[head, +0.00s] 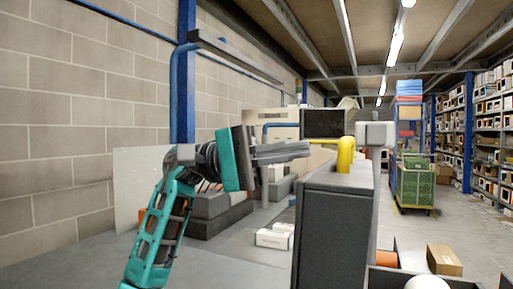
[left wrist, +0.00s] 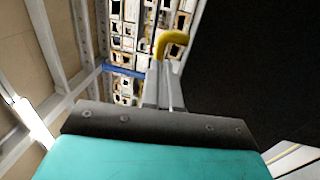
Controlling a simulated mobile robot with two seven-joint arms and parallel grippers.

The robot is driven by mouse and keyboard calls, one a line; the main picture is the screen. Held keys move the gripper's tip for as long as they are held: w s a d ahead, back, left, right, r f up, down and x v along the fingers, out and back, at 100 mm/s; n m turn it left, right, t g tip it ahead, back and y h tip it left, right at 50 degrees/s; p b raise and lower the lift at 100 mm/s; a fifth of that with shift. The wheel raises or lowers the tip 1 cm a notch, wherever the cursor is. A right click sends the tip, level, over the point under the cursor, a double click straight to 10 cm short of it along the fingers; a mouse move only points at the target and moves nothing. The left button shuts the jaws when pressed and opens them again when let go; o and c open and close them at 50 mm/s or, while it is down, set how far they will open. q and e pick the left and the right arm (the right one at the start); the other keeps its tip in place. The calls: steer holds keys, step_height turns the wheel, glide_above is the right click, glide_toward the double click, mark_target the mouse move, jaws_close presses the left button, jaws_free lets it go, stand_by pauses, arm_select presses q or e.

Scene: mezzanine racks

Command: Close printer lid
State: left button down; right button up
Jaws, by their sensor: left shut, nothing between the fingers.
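A dark grey printer-like body (head: 335,228) stands upright at the centre of the head view. A bent yellow bar (head: 345,155) rises at its top; it also shows in the left wrist view (left wrist: 172,40). A large black surface (left wrist: 250,70) fills the right of the left wrist view; I cannot tell whether it is the printer lid. My left gripper (head: 307,149), teal and grey, is shut and empty. My right gripper is not in view.
A white-grey unit (head: 375,134) sits at the body's upper right, beside a dark panel (head: 322,123). White boxes (head: 275,238) lie on the grey surface behind. A cardboard box (head: 444,260) is at lower right. A green cart (head: 416,184) stands in the aisle.

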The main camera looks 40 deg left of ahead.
arm_select(q)
steer(key=x, duration=0.4)
steer(key=shift+p, duration=0.4)
